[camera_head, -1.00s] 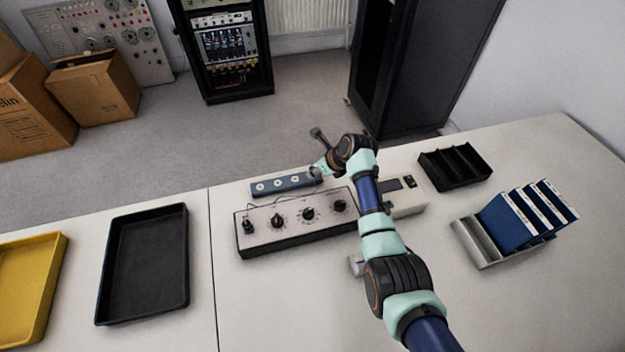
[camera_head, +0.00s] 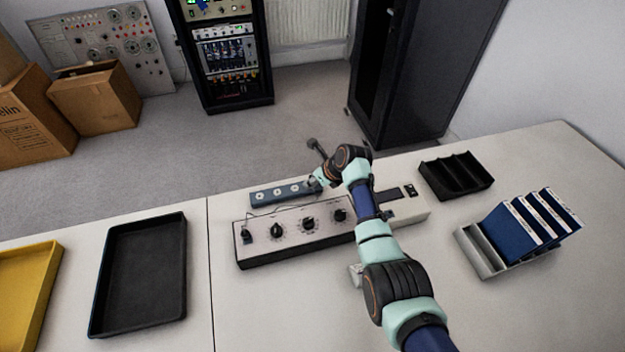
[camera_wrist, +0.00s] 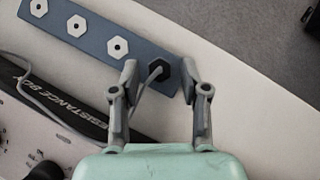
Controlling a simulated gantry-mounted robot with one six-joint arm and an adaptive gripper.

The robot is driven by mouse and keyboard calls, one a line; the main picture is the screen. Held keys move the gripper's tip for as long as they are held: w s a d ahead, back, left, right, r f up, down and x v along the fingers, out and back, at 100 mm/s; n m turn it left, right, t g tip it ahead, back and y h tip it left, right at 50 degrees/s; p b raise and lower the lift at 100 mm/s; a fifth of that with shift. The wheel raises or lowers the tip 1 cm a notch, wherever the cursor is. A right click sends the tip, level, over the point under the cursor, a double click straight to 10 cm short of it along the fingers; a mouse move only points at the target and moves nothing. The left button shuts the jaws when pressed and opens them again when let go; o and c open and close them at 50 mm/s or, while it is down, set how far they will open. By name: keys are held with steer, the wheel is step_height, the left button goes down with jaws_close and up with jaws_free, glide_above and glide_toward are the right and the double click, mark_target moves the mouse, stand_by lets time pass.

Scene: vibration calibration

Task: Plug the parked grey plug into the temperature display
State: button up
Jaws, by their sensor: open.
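The blue parking strip (camera_head: 283,193) lies at the back of the table, behind the resistance box. In the wrist view, a dark grey hexagonal plug (camera_wrist: 160,69) with a grey cable (camera_wrist: 141,98) sits at the strip's right end. My gripper (camera_wrist: 158,75) is open, with one finger on each side of the plug. I cannot tell whether either finger touches it. In the head view my gripper (camera_head: 317,182) is small and hides that end of the strip. A cream device with a dark screen (camera_head: 405,208), probably the temperature display, stands right of the box, partly behind my arm.
The resistance box (camera_head: 290,230) with several knobs stands close in front of the strip. A black divided tray (camera_head: 456,184) and a rack of blue binders (camera_head: 487,262) stand at the right. A black tray (camera_head: 97,328) and a yellow tray (camera_head: 42,290) lie at the left.

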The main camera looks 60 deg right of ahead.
jaws_close()
steer(key=shift+r+p, duration=0.25)
steer(key=shift+p, duration=0.3)
stand_by(0.4)
step_height(320, 180, up, 4)
steer(key=p, duration=0.4)
steer(key=shift+f, duration=0.2)
steer(key=shift+f, duration=0.1)
steer(key=shift+s, duration=0.1)
